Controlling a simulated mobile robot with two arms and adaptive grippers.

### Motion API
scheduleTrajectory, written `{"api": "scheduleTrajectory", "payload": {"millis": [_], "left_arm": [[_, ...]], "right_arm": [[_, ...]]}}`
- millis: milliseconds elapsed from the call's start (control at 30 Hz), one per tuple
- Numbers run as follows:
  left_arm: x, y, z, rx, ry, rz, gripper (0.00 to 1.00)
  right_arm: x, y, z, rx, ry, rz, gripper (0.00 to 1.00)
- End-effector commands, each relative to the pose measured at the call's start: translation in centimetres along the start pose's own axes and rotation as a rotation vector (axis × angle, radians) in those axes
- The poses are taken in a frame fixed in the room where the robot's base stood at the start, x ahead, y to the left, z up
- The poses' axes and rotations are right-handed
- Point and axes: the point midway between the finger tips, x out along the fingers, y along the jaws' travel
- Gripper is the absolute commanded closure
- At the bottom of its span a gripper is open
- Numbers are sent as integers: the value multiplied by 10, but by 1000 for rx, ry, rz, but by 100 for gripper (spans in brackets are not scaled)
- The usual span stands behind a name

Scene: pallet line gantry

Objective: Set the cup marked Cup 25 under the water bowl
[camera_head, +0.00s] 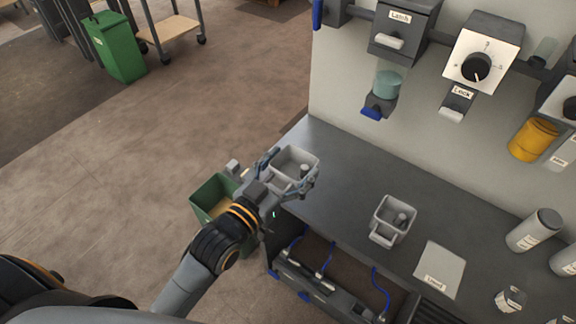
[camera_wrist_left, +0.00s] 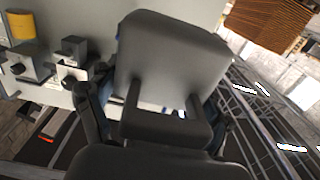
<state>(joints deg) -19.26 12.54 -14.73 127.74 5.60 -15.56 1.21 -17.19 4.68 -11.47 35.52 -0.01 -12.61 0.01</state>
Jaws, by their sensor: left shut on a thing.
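My left gripper (camera_head: 289,179) is shut on a light grey square cup (camera_head: 298,159) with a small post inside. It holds the cup around the near left end of the dark bench. The held cup fills the middle of the left wrist view (camera_wrist_left: 175,55); no marking on it is readable. A second, similar grey cup (camera_head: 393,219) stands on the bench to the right, and I cannot read a number on it either. A teal vessel (camera_head: 388,83), perhaps the water bowl, hangs on the wall above a blue-tipped spout (camera_head: 377,108). My right gripper is not in view.
The dark bench (camera_head: 345,165) is clear between the held cup and the wall. A label card (camera_head: 439,270) and several grey canisters (camera_head: 535,230) are to the right. A yellow vessel (camera_head: 533,139) hangs on the wall. A green bin (camera_head: 208,197) stands by the bench's left end.

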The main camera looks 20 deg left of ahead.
Motion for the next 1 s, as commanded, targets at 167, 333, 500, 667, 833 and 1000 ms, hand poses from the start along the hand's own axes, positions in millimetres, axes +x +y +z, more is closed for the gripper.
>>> {"api": "scheduleTrajectory", "payload": {"millis": [167, 333, 500, 667, 833, 1000], "left_arm": [[2, 1, 0, 1, -3, 7, 53], [3, 0, 0, 1, -2, 6, 53], [20, -16, 9, 6, -2, 4, 53], [50, -43, 26, 6, -3, 5, 53], [78, -68, 53, 3, -6, 4, 53], [93, -81, 78, 3, -3, 5, 53]], "right_arm": [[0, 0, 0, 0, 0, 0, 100], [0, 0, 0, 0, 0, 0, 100], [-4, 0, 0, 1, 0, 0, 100], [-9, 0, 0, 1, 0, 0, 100], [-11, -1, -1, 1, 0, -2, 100], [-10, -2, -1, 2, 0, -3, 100]]}}
